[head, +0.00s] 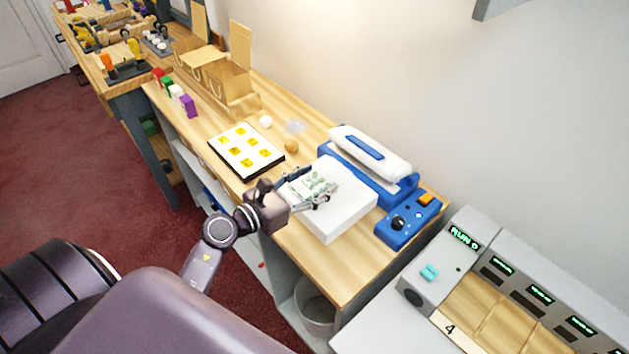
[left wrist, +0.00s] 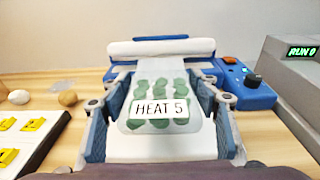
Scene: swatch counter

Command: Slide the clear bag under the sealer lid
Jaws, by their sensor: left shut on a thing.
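The clear bag (head: 320,184) holds several green pieces and carries a label reading HEAT 5, seen in the left wrist view (left wrist: 160,124). It lies flat over the white block (head: 345,215) in front of the sealer. My left gripper (head: 314,190) is shut on the bag, with a finger along each side. The sealer (head: 345,170) is blue, with a long white lid (head: 372,150). In the left wrist view, the bag's clear far end reaches toward the lid (left wrist: 160,47); I cannot tell whether it is under it. My right gripper is not in view.
A blue control box (head: 408,222) with a black knob and orange switch sits right of the sealer. A white tray with yellow squares (head: 245,150) lies to the left, near two small round objects (head: 291,146). A grey RUN console (head: 470,235) stands at right.

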